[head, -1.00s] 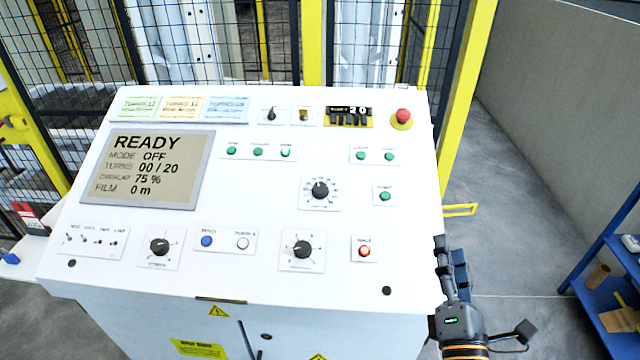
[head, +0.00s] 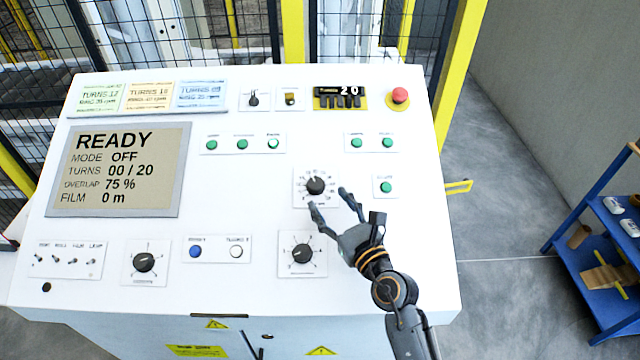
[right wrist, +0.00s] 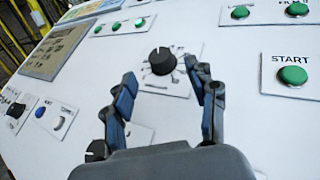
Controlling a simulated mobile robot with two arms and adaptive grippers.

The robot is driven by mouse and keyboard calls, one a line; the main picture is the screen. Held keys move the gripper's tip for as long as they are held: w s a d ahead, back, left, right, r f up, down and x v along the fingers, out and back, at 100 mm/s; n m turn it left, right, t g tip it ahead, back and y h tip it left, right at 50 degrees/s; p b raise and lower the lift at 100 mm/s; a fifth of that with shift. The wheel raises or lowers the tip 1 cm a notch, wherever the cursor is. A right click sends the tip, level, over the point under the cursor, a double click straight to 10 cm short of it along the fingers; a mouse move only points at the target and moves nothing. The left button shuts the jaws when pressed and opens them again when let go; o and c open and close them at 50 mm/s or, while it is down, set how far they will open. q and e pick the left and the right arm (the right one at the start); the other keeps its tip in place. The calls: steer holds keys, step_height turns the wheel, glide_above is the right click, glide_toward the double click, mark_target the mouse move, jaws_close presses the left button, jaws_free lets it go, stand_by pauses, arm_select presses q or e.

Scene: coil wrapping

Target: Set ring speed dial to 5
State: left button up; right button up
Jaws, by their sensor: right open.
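A black round dial with a white pointer line (head: 315,186) sits on a square scale plate in the middle right of the white panel. In the right wrist view the same dial (right wrist: 162,60) shows just beyond and between my fingertips. Its small labels are too blurred to read. Two more black dials are below, one at lower right (head: 302,252) and one at lower left (head: 144,262); I cannot tell by label which is ring speed. My right gripper (head: 331,201) is open, its fingers short of the upper dial and apparently not touching it. My left gripper is not in view.
The display (head: 122,170) reads READY, MODE OFF, TURNS 00/20, OVERLAP 75 %, FILM 0 m. A green START button (right wrist: 293,75) is right of the dial. A red emergency button (head: 399,96) is at upper right. A blue shelf (head: 590,240) stands at right.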

mark_target(319, 187)
steer(key=x, duration=0.4)
steer(key=shift+w+a, duration=0.1)
steer(key=shift+w, duration=0.15)
steer(key=shift+w+a, duration=0.1)
steer(key=shift+w, duration=0.1)
steer(key=c, duration=1.1)
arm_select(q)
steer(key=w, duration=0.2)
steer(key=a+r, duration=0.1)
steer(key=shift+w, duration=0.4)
arm_select(e)
steer(key=shift+c, duration=0.2)
